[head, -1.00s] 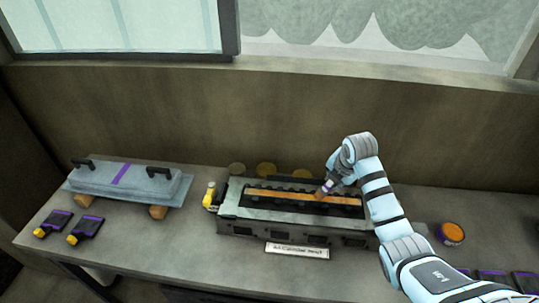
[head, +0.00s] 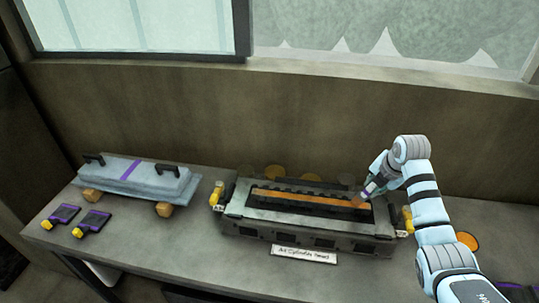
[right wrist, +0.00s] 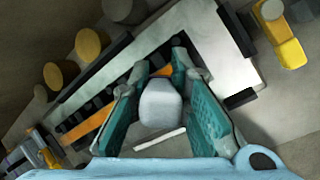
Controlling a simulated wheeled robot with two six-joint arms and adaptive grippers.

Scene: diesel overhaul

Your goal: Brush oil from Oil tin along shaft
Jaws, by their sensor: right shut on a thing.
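The shaft (head: 300,198) shows as an orange band lying along the open top of a long grey engine block; its orange also shows in the right wrist view (right wrist: 92,133). My right gripper (head: 372,188) is over the right end of the block. It is shut on a brush, whose pale grey handle (right wrist: 160,103) sits between the teal fingers in the right wrist view. The brush's orange tip (head: 357,202) is at the shaft's right end; whether it touches is unclear. The oil tin (head: 467,241), with an orange top, stands right of the block, partly behind my right arm. My left gripper is out of view.
A grey cover with black handles (head: 135,182) rests on wooden blocks at the left. Two dark, yellow-tipped pieces (head: 91,223) lie before it. Yellow parts (head: 217,194) flank the block, and round discs (head: 275,172) lie behind it. A label plate (head: 303,254) stands in front.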

